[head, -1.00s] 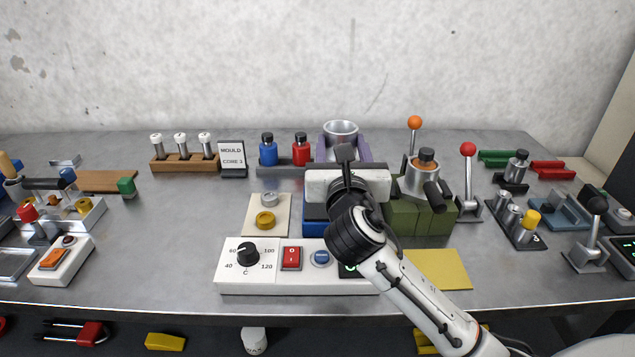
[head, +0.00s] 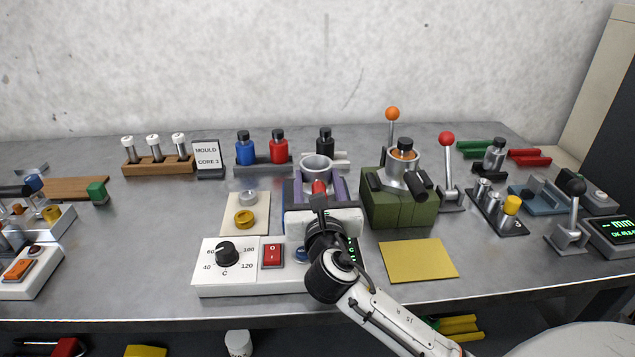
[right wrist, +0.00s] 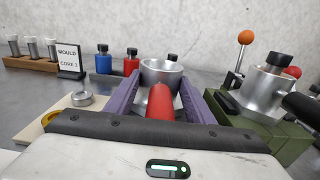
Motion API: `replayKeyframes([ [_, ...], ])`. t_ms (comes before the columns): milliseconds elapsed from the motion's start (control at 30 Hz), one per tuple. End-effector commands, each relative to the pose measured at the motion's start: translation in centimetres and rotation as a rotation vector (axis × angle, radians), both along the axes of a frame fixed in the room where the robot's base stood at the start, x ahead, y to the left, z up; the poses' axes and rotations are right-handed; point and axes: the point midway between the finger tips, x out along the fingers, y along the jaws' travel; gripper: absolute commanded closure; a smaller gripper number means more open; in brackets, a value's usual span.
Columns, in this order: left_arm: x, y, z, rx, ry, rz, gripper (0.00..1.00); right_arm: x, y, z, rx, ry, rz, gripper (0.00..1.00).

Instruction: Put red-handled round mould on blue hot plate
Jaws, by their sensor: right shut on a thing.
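The round metal mould (head: 317,164) is an open silver cup with a red handle (head: 319,187). It also shows upright in the right wrist view (right wrist: 161,72), with its red handle (right wrist: 160,102) pointing back toward me. My right gripper (head: 318,186) is shut on the handle, its purple fingers on either side. The blue hot plate (head: 287,194) is almost wholly hidden under my gripper and the mould; only a sliver shows. I cannot tell whether the mould touches it. My left gripper is not in view.
A green block (head: 400,209) with another metal vessel (head: 403,170) stands close on the right. A control box (head: 225,276) with dial and red switch lies in front. A cream pad (head: 237,214) is on the left. Blue (head: 246,150) and red (head: 279,150) bottles stand behind.

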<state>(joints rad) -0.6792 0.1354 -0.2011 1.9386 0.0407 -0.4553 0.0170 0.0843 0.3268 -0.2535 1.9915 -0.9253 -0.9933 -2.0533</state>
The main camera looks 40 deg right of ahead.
Motion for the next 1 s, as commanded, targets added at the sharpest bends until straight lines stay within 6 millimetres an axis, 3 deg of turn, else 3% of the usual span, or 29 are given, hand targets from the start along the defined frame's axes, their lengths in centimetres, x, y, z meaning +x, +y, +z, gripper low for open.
replayKeyframes([
  [200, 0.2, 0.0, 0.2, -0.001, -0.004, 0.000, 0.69, 0.0, 0.0, 0.1, -0.002, -0.006, 0.000, 0.92],
  [233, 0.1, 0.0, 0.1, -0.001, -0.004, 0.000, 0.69, 0.0, 0.0, -0.2, 0.000, 0.000, -0.001, 0.50],
  [333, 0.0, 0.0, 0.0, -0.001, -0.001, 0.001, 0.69, 0.0, 0.0, -0.2, 0.000, 0.000, 0.000, 0.33],
  [700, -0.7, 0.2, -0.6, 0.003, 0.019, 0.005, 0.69, -0.1, 0.1, 0.1, 0.000, -0.001, 0.000, 0.33],
  [867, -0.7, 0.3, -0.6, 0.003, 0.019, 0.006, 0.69, -2.1, 1.4, 0.0, 0.001, 0.002, 0.003, 0.33],
  [1000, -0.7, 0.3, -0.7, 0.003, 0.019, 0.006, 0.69, -4.8, 3.0, 0.0, 0.003, 0.001, 0.003, 0.33],
])
